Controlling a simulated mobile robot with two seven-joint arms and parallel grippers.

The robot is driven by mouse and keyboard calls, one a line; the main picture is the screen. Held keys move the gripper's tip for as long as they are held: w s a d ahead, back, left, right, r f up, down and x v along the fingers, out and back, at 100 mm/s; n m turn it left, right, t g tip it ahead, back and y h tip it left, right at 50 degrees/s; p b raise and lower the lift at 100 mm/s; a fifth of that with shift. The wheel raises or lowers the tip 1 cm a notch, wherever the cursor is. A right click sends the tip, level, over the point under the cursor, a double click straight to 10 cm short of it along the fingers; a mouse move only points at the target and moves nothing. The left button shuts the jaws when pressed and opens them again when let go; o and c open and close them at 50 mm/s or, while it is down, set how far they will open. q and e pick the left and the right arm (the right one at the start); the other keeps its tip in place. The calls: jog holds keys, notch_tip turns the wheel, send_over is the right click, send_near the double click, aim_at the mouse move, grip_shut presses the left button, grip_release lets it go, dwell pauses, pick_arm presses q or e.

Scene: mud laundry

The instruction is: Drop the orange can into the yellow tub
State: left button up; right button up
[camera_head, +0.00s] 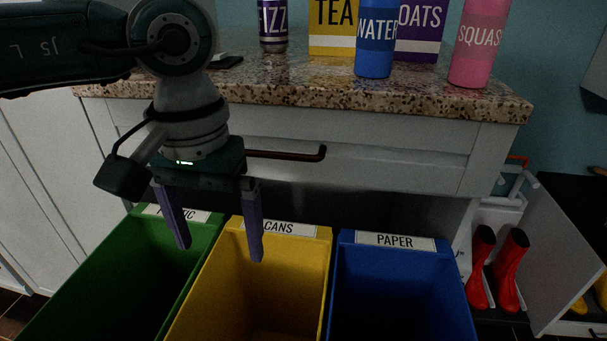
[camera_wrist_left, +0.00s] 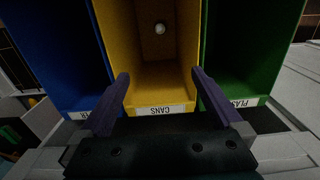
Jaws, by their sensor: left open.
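The yellow tub (camera_head: 207,282) marked CANS stands between a green and a blue tub. It also fills the middle of the left wrist view (camera_wrist_left: 183,52). My left gripper (camera_head: 220,252) points down above the tub's back left side, its purple fingers spread apart with nothing between them. In the left wrist view my gripper (camera_wrist_left: 161,73) frames the tub opening. A small round silvery thing (camera_wrist_left: 159,28) shows deep inside the yellow tub; it looks like a can's end, but its sides are too dark to tell the colour. No orange can shows clearly elsewhere. My right gripper is out of view.
A green tub (camera_head: 150,240) is left of the yellow one, a blue PAPER tub (camera_head: 400,275) right. A granite counter (camera_head: 300,82) overhangs behind, with a blue bottle (camera_head: 375,55), pink bottle (camera_head: 472,60) and purple FIZZ can (camera_head: 273,30). Red boots (camera_head: 510,270) stand at right.

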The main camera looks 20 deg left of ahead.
pick_arm(q)
notch_tip(320, 180, up, 9)
jog(key=p, duration=0.1)
jog(key=shift+f, duration=0.15)
